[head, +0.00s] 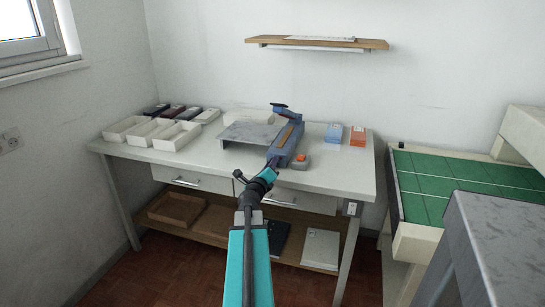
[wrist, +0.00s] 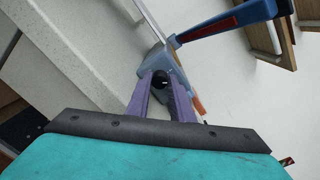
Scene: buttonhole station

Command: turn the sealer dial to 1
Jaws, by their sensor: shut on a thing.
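The blue sealer (head: 287,146) stands on the white table, its raised arm (head: 284,109) at the back. In the wrist view its blue body (wrist: 180,70) and lifted arm (wrist: 228,22) lie beyond my fingers. My gripper (head: 272,163) is at the sealer's front end. In the wrist view its two purple fingers (wrist: 162,84) are closed on a small dark round dial (wrist: 160,78) on the sealer's front. The fingers hide part of the dial. Its marks and pointer are too small to read.
A grey box with an orange button (head: 301,160) stands close right of the sealer. A grey metal plate (head: 250,134) lies to its left. White trays (head: 176,136) fill the table's left, blue packets (head: 334,133) and orange packets (head: 358,135) the right. A wall shelf (head: 318,43) hangs above.

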